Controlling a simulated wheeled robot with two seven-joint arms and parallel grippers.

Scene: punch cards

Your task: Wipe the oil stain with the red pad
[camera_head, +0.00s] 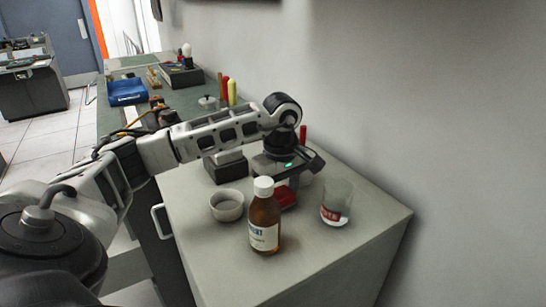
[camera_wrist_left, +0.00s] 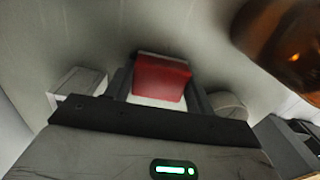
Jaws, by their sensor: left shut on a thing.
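The red pad (camera_head: 287,197) is on or just above the grey cabinet top, behind the brown bottle. In the left wrist view the red pad (camera_wrist_left: 162,80) sits between the fingers, with a pale edge below it. My left gripper (camera_head: 286,184) points down and is shut on the pad. I cannot tell whether the pad touches the surface. No oil stain can be made out in either view; the bottle, gripper and pad hide part of the cabinet top. My right gripper is not in view.
A brown bottle (camera_head: 264,222) with a white cap stands close in front of the gripper; it also looms in the left wrist view (camera_wrist_left: 285,35). A white bowl (camera_head: 227,206) is left, a clear glass (camera_head: 336,203) right. The wall is behind. The cabinet's front right is clear.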

